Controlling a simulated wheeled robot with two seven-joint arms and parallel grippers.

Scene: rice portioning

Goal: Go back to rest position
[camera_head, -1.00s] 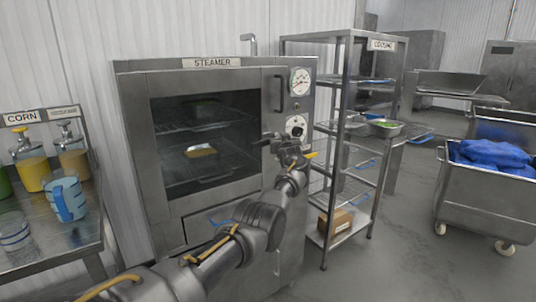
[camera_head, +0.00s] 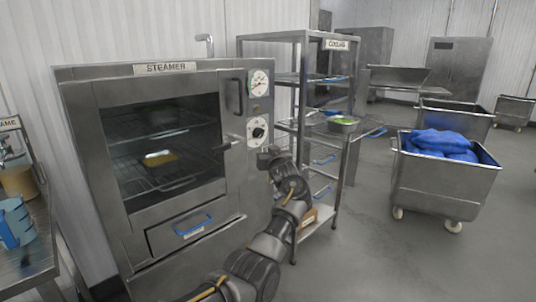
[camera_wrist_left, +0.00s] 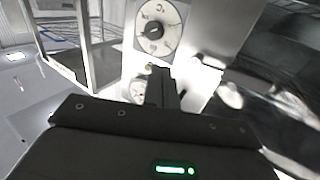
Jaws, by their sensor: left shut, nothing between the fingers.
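My left gripper (camera_head: 270,158) is in front of the right side of the steamer (camera_head: 165,69), just below the timer dial (camera_head: 257,130) and right of the door handle. It is shut and empty. In the left wrist view its fingers (camera_wrist_left: 161,85) point at the steamer's control panel, below a round dial (camera_wrist_left: 155,28). The steamer door looks closed, and a pan with yellow food (camera_head: 160,158) sits on a rack behind its glass. My right gripper is not in view.
A cooling rack (camera_head: 300,38) stands right of the steamer, close to my left arm. A metal bin (camera_head: 440,188) with blue bags (camera_head: 440,143) is on the right. A counter with a blue-striped jug (camera_head: 14,222) is at the left edge. The floor in the middle right is clear.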

